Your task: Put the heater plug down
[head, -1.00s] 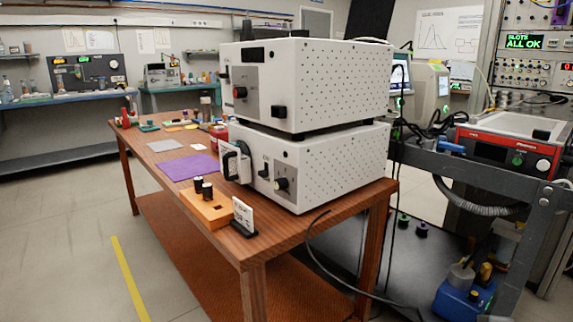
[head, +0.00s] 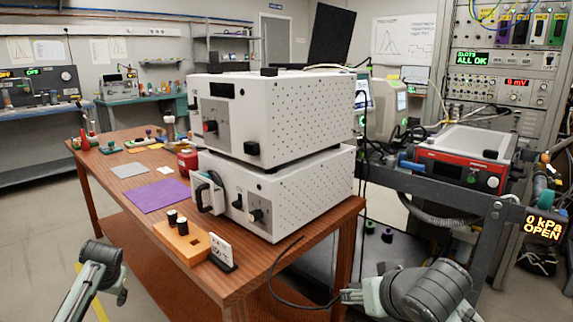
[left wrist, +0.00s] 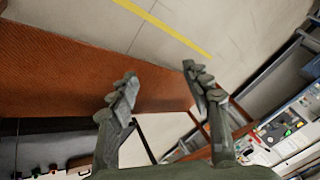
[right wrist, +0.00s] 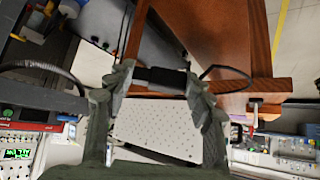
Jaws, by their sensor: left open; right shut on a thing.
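The heater plug (right wrist: 160,77) is a black block with a black cable, seen in the right wrist view between the fingers of my right gripper (right wrist: 162,85). In the head view my right gripper (head: 350,296) is at the lower right, beyond the table's front right corner, and the plug is too small to make out there. The black cable (head: 275,285) runs from the gripper up onto the table top beside the white units. My left gripper (left wrist: 160,88) is open and empty in the left wrist view.
The wooden table (head: 222,285) carries two stacked white units (head: 285,185), an orange block (head: 180,240) with black cylinders, a small sign (head: 222,250) and a purple mat (head: 160,195). A dark metal frame (head: 450,190) stands at right. The table's near corner is bare.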

